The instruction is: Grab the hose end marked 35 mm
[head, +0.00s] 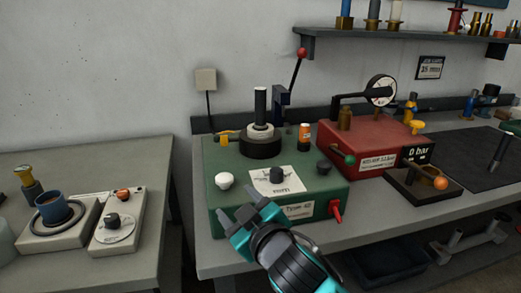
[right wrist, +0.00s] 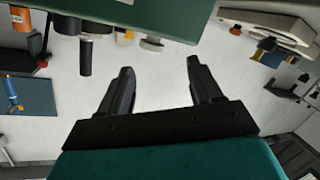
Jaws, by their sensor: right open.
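No hose end with a readable 35 mm mark shows. I cannot tell whether any is the hose end. My right gripper (head: 246,212) is open and empty, in front of the green machine's (head: 318,192) front left, well below the shelf. Its two spread dark fingers show in the right wrist view (right wrist: 159,72), with nothing between them. My left gripper is not in view.
A red unit (head: 360,135) with a gauge stands right of the green machine. A red-knobbed lever (head: 301,54) rises behind it. The left bench (head: 90,155) holds a blue cup (head: 53,207) and small devices.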

